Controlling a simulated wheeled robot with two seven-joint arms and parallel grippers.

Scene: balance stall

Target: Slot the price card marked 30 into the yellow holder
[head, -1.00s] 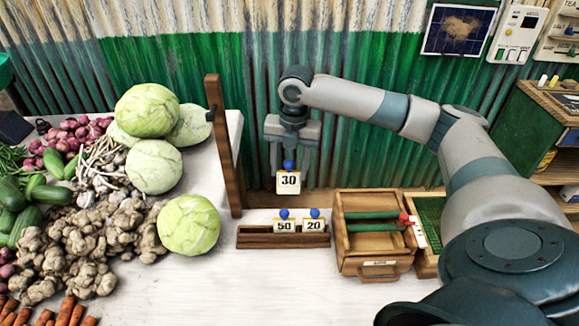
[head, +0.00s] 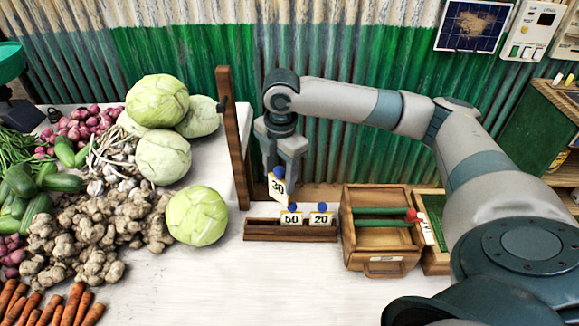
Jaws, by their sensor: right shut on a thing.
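The price card marked 30 (head: 278,189) has a blue knob and yellowish edges. My right gripper (head: 280,170) is shut on its top. The card hangs turned and slanted over the left part of a dark wooden rack (head: 262,237), just behind and left of the card marked 50 (head: 291,219). I cannot tell whether its lower edge touches the rack. The card marked 20 (head: 320,219) stands to the right of the 50. I cannot make out a separate yellow holder. My left gripper is not in view.
A wooden post (head: 233,135) rises close left of my right gripper. A wooden box (head: 382,258) with green rods stands right of the rack. Cabbages (head: 197,216) and other vegetables crowd the left. The white tabletop (head: 220,285) in front is clear.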

